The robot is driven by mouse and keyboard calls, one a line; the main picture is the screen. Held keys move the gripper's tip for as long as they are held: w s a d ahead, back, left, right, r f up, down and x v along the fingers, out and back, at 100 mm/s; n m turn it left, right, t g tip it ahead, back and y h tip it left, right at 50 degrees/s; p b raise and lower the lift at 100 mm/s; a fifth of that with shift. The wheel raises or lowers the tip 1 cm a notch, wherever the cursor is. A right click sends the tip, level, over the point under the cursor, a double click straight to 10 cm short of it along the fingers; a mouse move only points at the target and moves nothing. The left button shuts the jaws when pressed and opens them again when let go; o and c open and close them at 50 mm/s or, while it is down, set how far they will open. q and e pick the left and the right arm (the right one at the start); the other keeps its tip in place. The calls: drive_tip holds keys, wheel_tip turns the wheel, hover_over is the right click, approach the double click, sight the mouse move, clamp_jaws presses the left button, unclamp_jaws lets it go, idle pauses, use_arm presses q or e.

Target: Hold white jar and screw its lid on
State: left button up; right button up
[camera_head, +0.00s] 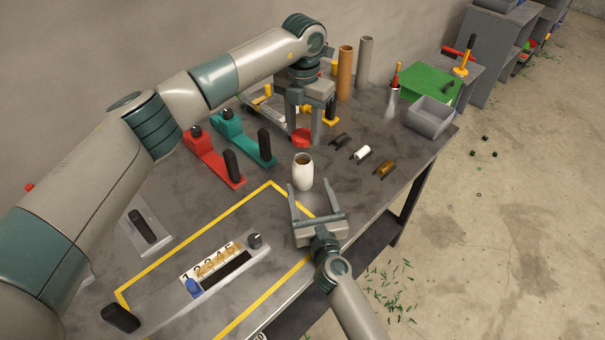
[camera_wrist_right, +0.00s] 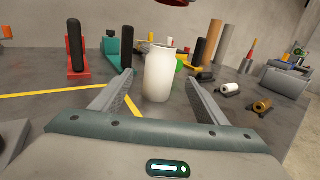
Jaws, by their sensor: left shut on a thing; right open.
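The white jar (camera_head: 303,176) stands upright and open-topped on the table, just outside the yellow-taped corner. It is also in the middle of the right wrist view (camera_wrist_right: 159,75). My right gripper (camera_head: 308,186) is open, with its fingers reaching toward the jar from the front; in the wrist view one finger is on each side of it. My left gripper (camera_head: 303,128) is above and behind the jar, pointing down and shut on a red lid (camera_head: 302,140). The lid's underside edge shows at the top of the wrist view (camera_wrist_right: 174,2), apart from the jar.
A red clamp (camera_head: 208,160) and a teal clamp (camera_head: 243,140) stand left of the jar. Small black, white and brown spools (camera_head: 385,168) lie to its right. Brown and grey cylinders (camera_head: 346,72) and a grey bin (camera_head: 430,115) are farther back. The taped area holds a numbered holder (camera_head: 212,264).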

use_arm(q)
drive_tip(key=shift+w+f, duration=0.1)
use_arm(e)
drive_tip(key=shift+w+a+f, duration=0.1)
drive_tip(key=shift+w+a, duration=0.05)
drive_tip(key=shift+w, duration=0.5)
drive_tip(key=x, duration=1)
drive_tip(key=shift+w+a, duration=0.1)
drive_tip(key=shift+w, duration=0.25)
drive_tip(key=c, duration=1.6)
use_arm(q)
approach(303, 172)
drive_tip(key=shift+w+f, duration=1.25)
drive_tip(key=shift+w, duration=0.2)
drive_tip(key=shift+f, duration=0.9)
drive_tip(key=shift+f, duration=0.6)
